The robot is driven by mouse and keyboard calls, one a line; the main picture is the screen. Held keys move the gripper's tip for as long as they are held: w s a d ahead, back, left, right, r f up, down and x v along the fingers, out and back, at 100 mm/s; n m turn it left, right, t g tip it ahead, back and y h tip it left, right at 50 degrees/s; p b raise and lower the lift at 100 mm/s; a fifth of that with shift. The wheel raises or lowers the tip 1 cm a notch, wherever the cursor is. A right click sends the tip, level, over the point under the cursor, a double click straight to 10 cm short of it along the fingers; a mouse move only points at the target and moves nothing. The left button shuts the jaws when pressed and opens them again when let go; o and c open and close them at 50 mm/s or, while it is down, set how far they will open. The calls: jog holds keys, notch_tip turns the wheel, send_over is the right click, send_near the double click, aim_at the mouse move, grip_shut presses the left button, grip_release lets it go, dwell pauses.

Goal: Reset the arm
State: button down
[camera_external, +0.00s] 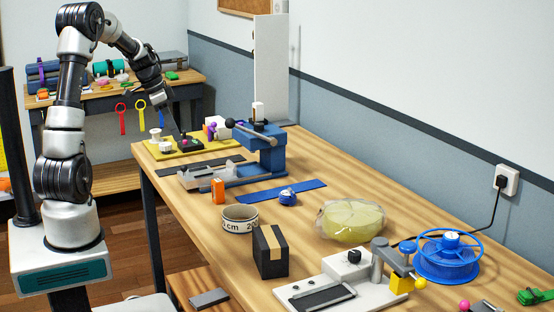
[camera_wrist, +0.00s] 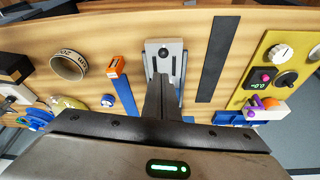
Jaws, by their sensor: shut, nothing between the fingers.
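My arm stands at the left in the external view, bent over at the top, with its forearm slanting down to the right. My gripper (camera_external: 175,124) hangs above the far left part of the workbench (camera_external: 330,213), near the yellow board. In the wrist view my gripper (camera_wrist: 163,85) shows its fingers together, with nothing seen between them. They overlap the near part of a grey plate with a black knob (camera_wrist: 165,53). Whether the fingertips touch anything below is not clear; they look apart from the bench top.
A blue press (camera_external: 262,150) and the yellow board with knobs (camera_external: 197,146) stand near my gripper. An orange block (camera_external: 218,190), a printed ring (camera_external: 240,219), a black box (camera_external: 268,254) and a blue spool (camera_external: 446,262) stand further forward.

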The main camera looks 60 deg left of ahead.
jog(key=d+r+p, duration=0.3)
jog(key=d+r, duration=0.4)
jog(key=d, duration=0.3)
jog(key=d+r+p, duration=0.3)
jog(key=d+r, duration=0.5)
jog(key=d, duration=0.2)
jog(key=s+d+r+n+p, duration=0.1)
jog(key=s+d+r+p, duration=0.1)
jog(key=s+d, duration=0.4)
jog(key=s+d+r+n+t+p, duration=0.1)
jog(key=s+d+r+p, duration=0.2)
jog(key=s+d, duration=0.4)
jog(key=shift+d+r+t+y, duration=0.3)
jog(key=shift+d+r+y, duration=0.1)
jog(key=shift+d, duration=0.6)
